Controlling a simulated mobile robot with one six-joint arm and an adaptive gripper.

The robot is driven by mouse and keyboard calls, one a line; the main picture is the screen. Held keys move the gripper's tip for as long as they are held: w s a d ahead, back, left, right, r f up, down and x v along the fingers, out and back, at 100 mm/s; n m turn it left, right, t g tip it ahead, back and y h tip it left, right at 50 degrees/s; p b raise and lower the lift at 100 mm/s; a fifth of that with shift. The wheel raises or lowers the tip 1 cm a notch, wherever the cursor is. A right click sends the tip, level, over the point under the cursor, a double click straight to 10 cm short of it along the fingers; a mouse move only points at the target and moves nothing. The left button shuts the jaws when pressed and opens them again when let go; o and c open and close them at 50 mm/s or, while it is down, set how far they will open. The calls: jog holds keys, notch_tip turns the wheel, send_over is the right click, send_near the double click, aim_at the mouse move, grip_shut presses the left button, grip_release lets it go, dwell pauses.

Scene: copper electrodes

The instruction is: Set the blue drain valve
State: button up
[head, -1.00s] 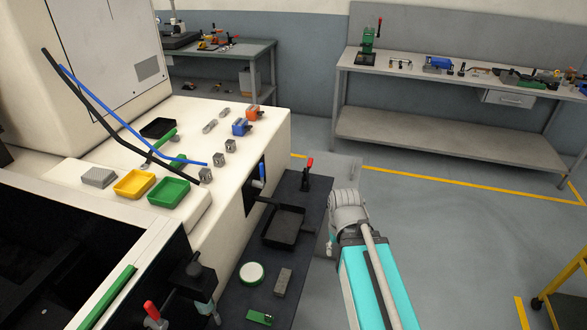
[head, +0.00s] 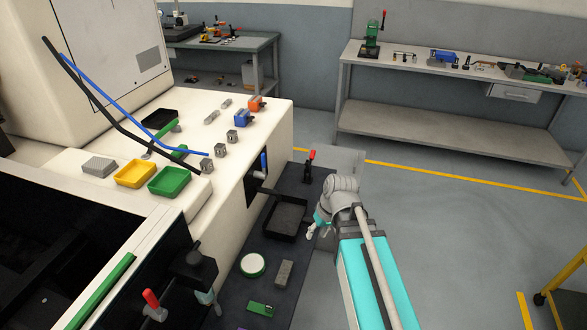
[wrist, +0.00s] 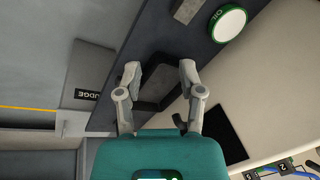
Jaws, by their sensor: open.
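The blue drain valve lever (head: 263,161) stands upright in a dark recess in the white machine's side. A grey outlet pipe (head: 257,175) shows just below it. My gripper (head: 312,231) is at the right edge of the dark bench, beside the black tray, apart from and to the lower right of the valve. In the wrist view my gripper (wrist: 160,70) is open and empty, with its fingers spread over the black tray (wrist: 157,84). The blue lever cannot be made out in the wrist view. The dark recess (wrist: 222,132) shows there at the right.
The black tray (head: 273,232) sits on the dark bench (head: 235,305) below the outlet. A red-handled clamp (head: 309,168) stands behind it. A green-rimmed OIL disc (head: 252,265) and a grey block (head: 284,273) lie in front. The floor to the right is open.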

jog(key=w+a+n+t+y+b, duration=0.1)
jog(key=w+a+n+y+b, duration=0.1)
jog(key=w+a+n+y, duration=0.3)
jog(key=n+t+y+b, duration=0.5)
jog(key=n+y, duration=0.1)
jog(key=y, duration=0.3)
send_near(265, 161)
jog(key=shift+w+a+r, duration=0.1)
jog(key=shift+w+a, duration=0.1)
jog(key=shift+a, duration=0.2)
jog(key=shift+w+a, duration=0.1)
jog(key=shift+a, duration=0.05)
jog(key=shift+x, duration=4)
jog(key=shift+w+a, duration=0.15)
jog(key=shift+a, duration=0.15)
grip_shut()
